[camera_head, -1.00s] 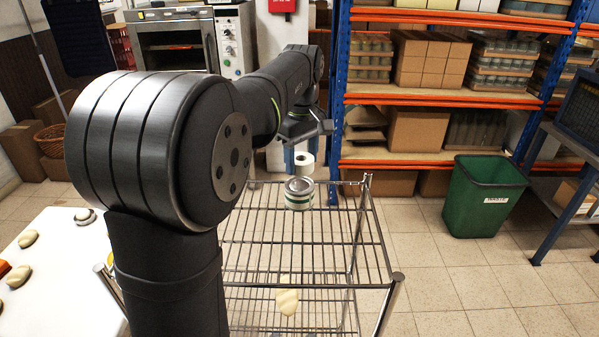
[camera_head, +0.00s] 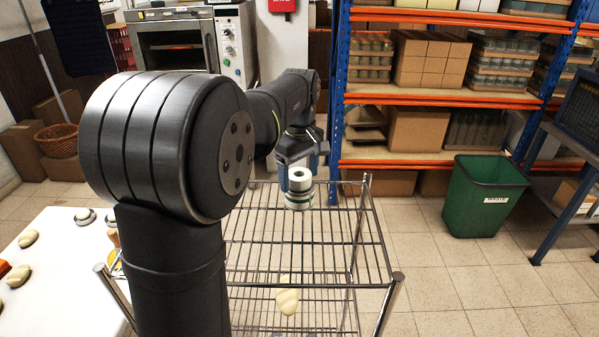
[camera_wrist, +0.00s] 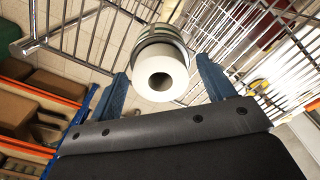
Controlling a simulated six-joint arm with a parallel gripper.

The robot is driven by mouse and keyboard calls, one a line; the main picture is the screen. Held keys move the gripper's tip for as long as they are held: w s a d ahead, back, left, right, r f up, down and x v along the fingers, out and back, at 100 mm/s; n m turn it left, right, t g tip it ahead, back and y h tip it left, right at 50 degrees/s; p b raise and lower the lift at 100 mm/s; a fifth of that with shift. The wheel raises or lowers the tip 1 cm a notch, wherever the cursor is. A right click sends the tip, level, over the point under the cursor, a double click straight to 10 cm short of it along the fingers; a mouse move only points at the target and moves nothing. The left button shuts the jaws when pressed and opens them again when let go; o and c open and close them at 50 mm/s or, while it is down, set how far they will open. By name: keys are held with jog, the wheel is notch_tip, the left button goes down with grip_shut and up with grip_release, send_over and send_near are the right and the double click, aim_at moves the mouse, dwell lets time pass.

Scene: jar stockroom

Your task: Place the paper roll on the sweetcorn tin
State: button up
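The white paper roll (camera_head: 300,178) stands upright on top of the sweetcorn tin (camera_head: 298,201), a silver tin with a green band on the wire rack. In the wrist view the roll (camera_wrist: 161,76) shows its hollow end, with the tin's rim (camera_wrist: 160,33) just behind it. My gripper (camera_head: 298,174) is around the roll. In the wrist view the fingers of my gripper (camera_wrist: 163,82) are spread, with a gap on both sides of the roll. The contact between roll and tin is partly hard to see.
The wire rack (camera_head: 310,240) is otherwise clear on its top shelf. A pale lump (camera_head: 287,300) lies on a lower level. A white table (camera_head: 60,270) with several small items is at left. A green bin (camera_head: 484,195) and blue-orange shelving (camera_head: 430,97) stand beyond.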

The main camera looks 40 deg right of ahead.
aim_at(299, 174)
jog(key=shift+r, duration=0.1)
notch_tip(299, 174, up, 12)
dwell(0.5)
notch_tip(299, 174, down, 12)
jog(key=shift+f, duration=0.25)
jog(key=shift+r, duration=2)
